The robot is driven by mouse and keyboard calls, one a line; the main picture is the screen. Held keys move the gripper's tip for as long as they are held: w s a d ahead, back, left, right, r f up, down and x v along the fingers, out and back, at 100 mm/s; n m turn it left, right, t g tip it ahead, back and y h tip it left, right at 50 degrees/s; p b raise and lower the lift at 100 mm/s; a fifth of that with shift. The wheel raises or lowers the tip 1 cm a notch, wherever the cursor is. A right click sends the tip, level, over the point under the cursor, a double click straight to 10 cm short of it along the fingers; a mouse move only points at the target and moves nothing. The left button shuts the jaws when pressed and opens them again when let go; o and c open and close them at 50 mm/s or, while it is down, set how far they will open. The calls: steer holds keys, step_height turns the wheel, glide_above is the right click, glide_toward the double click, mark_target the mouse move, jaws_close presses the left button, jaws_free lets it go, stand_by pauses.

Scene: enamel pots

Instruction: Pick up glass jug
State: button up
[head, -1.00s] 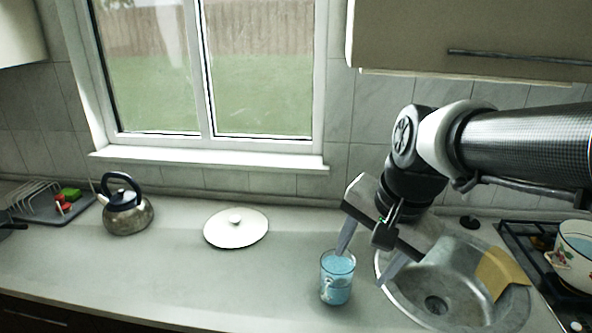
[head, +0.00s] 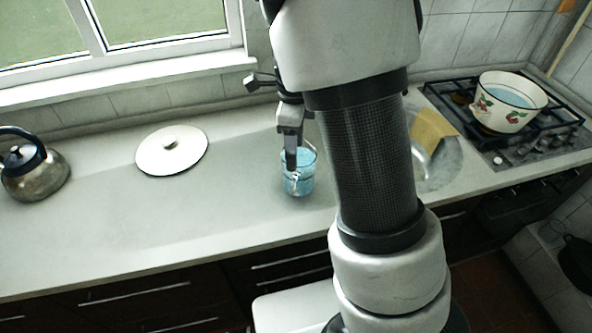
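The glass jug (head: 300,183), clear with blue liquid in it, stands upright on the counter near the middle of the head view. My gripper (head: 292,158) is at the jug, pointing down. One finger shows, overlapping the jug's upper left side. I cannot tell whether that finger is inside, in front of or touching the jug. The other finger is hidden, and my arm covers the area just right of the jug, so the gap between the fingers does not show.
A white lid (head: 172,152) lies left of the jug, and a kettle (head: 34,172) stands at the far left. The sink (head: 441,168) with a yellow cloth (head: 432,130) is partly behind my arm. A flowered pot (head: 507,102) stands on the hob (head: 556,128).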

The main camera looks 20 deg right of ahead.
mark_target(294, 175)
step_height(294, 175, down, 9)
steer(key=shift+s+a+f, duration=0.1)
steer(key=shift+s+f, duration=0.05)
steer(key=shift+f, duration=1.2)
steer(key=shift+s+f, duration=0.15)
steer(key=shift+f, duration=1.15)
steer(key=shift+c, duration=0.4)
steer(key=shift+s, duration=0.1)
jaws_close()
